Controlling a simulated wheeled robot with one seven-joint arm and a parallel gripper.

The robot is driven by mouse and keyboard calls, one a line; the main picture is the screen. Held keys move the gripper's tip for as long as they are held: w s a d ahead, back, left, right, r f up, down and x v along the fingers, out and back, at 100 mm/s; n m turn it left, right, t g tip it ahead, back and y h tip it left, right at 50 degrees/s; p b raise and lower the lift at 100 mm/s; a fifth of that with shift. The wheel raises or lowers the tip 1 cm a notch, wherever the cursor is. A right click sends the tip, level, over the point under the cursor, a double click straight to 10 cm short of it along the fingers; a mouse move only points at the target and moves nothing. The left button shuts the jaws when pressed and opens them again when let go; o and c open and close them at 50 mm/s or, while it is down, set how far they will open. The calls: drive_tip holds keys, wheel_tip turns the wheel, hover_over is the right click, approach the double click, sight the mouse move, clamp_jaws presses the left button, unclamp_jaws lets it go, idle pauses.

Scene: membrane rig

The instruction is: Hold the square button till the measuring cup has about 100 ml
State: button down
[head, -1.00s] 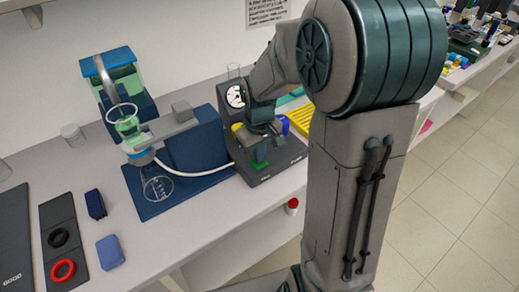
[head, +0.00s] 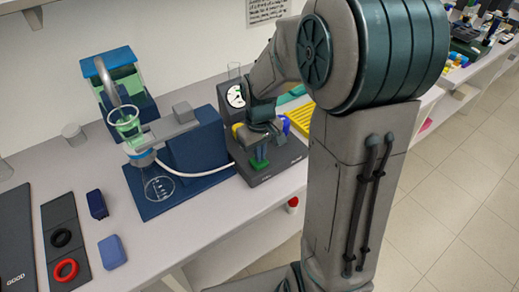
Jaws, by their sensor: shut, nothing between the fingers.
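A clear cup (head: 124,119) with some green liquid sits under a curved metal spout (head: 108,82) on the left rig; its level against any marks is too small to read. A clear flask (head: 159,188) with white marks stands below it and looks empty. My gripper (head: 259,150) is shut and empty, pointing down over the dark control box. A green piece (head: 260,164) shows right at the fingertips; I cannot tell whether it is the square button or whether the fingers press it. A yellow piece (head: 237,130) and a blue piece (head: 286,125) flank my gripper.
A green-filled tank (head: 124,75) stands behind the cup. A round gauge (head: 236,96) is on the control box (head: 290,153). A white tube runs from box to rig. A blue block (head: 111,251) and a tray with rings (head: 66,235) lie at the front left.

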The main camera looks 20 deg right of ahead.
wheel_tip(320, 180, up, 13)
idle(0.3)
drive_tip(key=shift+r, duration=0.1)
drive_tip(key=s+f+m+t, duration=0.1)
drive_tip(key=s+m+t, duration=0.2)
drive_tip(key=s, duration=1.1)
drive_tip(key=shift+s+a+m, duration=0.15)
drive_tip(key=shift+s+m, duration=0.15)
drive_tip(key=shift+s, duration=0.1)
